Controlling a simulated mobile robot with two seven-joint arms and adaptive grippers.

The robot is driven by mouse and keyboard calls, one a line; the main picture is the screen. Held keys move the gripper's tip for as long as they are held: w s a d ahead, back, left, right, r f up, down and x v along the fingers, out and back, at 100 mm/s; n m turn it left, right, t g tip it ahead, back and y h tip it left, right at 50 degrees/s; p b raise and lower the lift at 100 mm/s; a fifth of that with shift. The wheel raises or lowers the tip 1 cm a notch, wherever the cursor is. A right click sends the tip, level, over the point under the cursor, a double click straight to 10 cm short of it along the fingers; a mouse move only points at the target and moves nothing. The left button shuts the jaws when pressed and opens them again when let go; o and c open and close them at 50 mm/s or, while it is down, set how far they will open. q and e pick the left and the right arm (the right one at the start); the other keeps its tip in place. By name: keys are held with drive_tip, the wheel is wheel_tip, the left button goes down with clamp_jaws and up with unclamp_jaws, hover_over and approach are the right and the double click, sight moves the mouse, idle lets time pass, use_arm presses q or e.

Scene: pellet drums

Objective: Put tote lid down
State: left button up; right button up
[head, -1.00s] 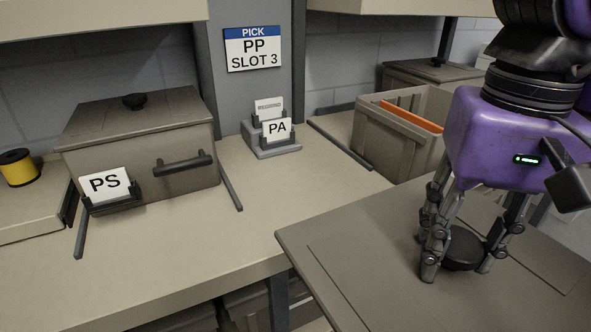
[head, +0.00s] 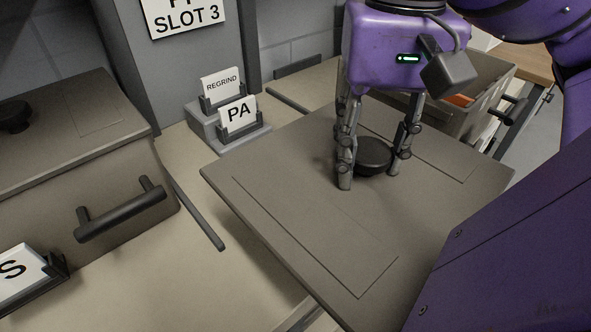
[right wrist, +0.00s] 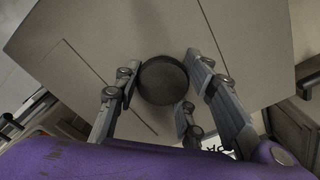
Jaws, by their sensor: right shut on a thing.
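The tote lid (head: 300,215) is a flat grey-brown panel with a round black knob (head: 373,157) near its middle. My right gripper (head: 370,172) is shut on the knob from above, with its fingers on either side. The lid is held out over the bench's front part, and its near corner reaches past the bench edge. In the right wrist view the lid (right wrist: 215,75) fills most of the picture, with the knob (right wrist: 163,80) between the fingers. The open tote (head: 488,85) stands behind the lid at the right, partly hidden by it and by my gripper. My left gripper is out of view.
A closed PS tote (head: 70,180) with a handle stands at the left. A card stand (head: 228,130) with REGRIND and PA cards sits behind the lid. A dark strip (head: 198,215) lies on the bench. Bare bench top (head: 160,265) shows between the PS tote and the lid.

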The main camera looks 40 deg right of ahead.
sight(311, 151)
drive_tip(key=w, duration=0.1)
drive_tip(key=w+f, duration=0.1)
drive_tip(key=w, duration=0.1)
drive_tip(key=w+f, duration=0.1)
drive_tip(key=w, duration=0.1)
drive_tip(key=shift+w+d+f, duration=0.1)
drive_tip(key=shift+w+f, duration=0.05)
drive_tip(key=shift+w, duration=0.05)
drive_tip(key=w+f, duration=0.6)
drive_tip(key=shift+w+d+f+p, duration=0.1)
drive_tip(key=shift+w+f+p, duration=0.1)
drive_tip(key=shift+p, duration=0.1)
drive_tip(key=f, duration=0.3)
drive_tip(key=shift+w+f, duration=0.3)
drive_tip(key=shift+f, duration=0.05)
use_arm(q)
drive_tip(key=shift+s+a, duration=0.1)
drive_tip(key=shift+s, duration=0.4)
use_arm(e)
drive_tip(key=shift+f, duration=0.2)
drive_tip(key=o, duration=1.4)
drive_tip(key=shift+r, duration=0.1)
drive_tip(key=shift+c, duration=0.2)
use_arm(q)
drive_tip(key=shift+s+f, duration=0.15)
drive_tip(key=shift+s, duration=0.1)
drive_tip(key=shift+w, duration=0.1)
